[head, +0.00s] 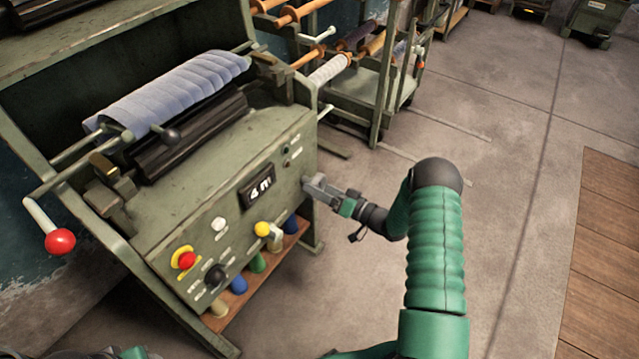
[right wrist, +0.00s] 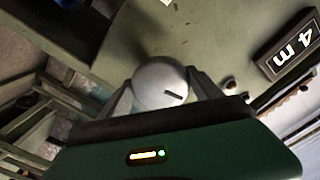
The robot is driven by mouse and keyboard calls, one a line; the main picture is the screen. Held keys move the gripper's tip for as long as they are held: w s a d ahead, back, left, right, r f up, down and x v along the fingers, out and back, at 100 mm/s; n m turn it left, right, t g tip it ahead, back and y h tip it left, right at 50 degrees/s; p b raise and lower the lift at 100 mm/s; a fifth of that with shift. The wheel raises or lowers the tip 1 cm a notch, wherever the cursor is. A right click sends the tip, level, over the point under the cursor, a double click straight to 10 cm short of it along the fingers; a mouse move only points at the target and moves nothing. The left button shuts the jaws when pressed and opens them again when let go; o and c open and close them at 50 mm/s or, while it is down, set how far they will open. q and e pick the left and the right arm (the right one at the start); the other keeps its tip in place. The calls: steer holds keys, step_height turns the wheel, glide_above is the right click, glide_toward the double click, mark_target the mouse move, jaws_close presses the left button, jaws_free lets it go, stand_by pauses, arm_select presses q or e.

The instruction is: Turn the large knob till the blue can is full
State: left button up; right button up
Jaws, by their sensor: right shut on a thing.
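The large knob (right wrist: 160,82) is round and light grey with a short dark mark on its face. It sits on the machine's green front panel (head: 215,225), near the right end. My right gripper (head: 309,185) is shut on the knob, with a finger on each side in the right wrist view. In the head view the gripper mostly hides the knob. A display (head: 258,191) to its left reads "4 m". I see no clear blue can; two blue round-topped things (head: 239,285) (head: 291,223) stand on the low wooden shelf under the panel. My left gripper is not in view.
The panel also carries a red stop button (head: 186,260), a black dial (head: 215,275) and a yellow-topped part (head: 262,229). A red-ended lever (head: 60,241) sticks out at left. Blue-grey cloth (head: 175,92) lies over the rollers.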

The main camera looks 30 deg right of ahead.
steer(key=m, duration=0.1)
steer(key=m+p, duration=0.1)
steer(key=r+m, duration=0.1)
steer(key=shift+w+d+m+p, duration=0.15)
steer(key=shift+d+m+p, duration=0.1)
steer(key=shift+m+p, duration=0.15)
steer(key=m+p, duration=0.1)
steer(key=m, duration=0.3)
steer(key=shift+f+m, duration=0.15)
steer(key=shift+m, duration=0.25)
steer(key=o, duration=1.4)
steer(key=shift+f, duration=0.3)
